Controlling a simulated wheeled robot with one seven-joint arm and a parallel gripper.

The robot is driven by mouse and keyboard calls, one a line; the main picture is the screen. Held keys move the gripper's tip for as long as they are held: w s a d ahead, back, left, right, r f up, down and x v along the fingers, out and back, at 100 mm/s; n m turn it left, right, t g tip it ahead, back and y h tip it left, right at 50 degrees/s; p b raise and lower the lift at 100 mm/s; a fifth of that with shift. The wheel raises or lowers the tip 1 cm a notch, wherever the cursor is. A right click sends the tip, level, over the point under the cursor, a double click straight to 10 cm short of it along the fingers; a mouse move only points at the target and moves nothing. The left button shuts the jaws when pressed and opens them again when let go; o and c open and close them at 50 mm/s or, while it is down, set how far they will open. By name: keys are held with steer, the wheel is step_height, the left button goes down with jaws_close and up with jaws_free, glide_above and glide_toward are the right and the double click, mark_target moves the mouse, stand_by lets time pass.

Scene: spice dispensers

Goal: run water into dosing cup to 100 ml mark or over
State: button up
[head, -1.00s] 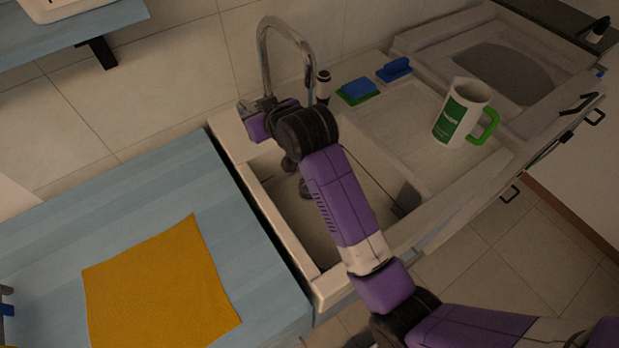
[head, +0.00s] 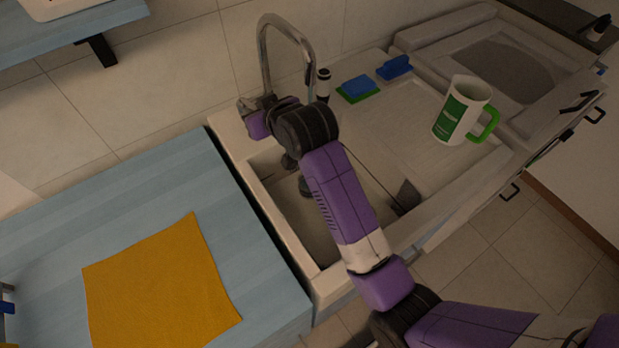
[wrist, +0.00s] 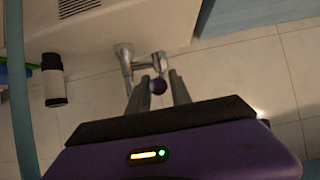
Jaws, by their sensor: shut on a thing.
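The white dosing cup (head: 453,110) with a green label and green handle stands upright on the drainboard right of the sink basin. It is well away from the tap spout, and its inside and level marks cannot be read. The chrome tap (head: 264,60) arches up behind the sink, and I see no water stream under its spout. My gripper (wrist: 157,76) is at the tap's base, shut on the tap handle (wrist: 158,64), with a dark round knob between the fingers in the wrist view. In the head view my wrist partly hides the handle and fingers.
A blue counter (head: 60,235) with a yellow cloth (head: 160,285) lies left. My arm crosses over the sink basin (head: 300,225).

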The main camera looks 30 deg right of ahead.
steer(key=shift+s+f, duration=0.2)
steer(key=shift+f, duration=0.4)
steer(key=shift+s+f, duration=0.2)
steer(key=shift+f, duration=0.3)
steer(key=o, duration=1.1)
steer(key=shift+c, duration=0.2)
steer(key=shift+r, duration=0.15)
